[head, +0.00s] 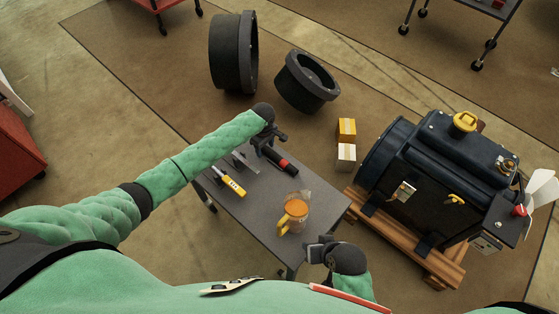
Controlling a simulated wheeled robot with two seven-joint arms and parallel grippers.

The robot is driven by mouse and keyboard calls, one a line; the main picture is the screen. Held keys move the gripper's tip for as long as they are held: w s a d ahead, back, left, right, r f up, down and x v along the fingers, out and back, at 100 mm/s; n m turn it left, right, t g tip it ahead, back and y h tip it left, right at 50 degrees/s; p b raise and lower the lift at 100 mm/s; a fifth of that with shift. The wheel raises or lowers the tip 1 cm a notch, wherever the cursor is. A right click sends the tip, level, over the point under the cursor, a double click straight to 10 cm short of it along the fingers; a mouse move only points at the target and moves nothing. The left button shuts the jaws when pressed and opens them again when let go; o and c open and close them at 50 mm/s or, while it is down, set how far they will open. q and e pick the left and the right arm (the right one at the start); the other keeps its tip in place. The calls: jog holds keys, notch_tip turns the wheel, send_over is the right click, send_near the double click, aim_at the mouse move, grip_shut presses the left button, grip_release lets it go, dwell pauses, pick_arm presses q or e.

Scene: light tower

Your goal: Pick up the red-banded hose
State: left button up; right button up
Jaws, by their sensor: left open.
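The red-banded hose (285,164) is a short black piece with a red band. It lies on the grey table (262,215), near its far edge. My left gripper (268,142) is open at the hose's upper-left end, and partly covers that end. I cannot tell whether its fingers touch the hose or are around it. My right gripper (320,252) is by the table's near right corner, well apart from the hose. Its jaws are too small and angled to read.
On the table are a yellow-handled tool (231,184), a grey flat tool (244,163) and an orange-topped jug (293,216). Two small boxes (346,143) and a dark machine (430,180) on a wooden pallet (400,241) stand to the right.

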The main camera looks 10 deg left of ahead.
pick_arm(q)
jog(key=c, duration=1)
jog(key=shift+r, duration=0.1)
jog(key=shift+c, duration=0.2)
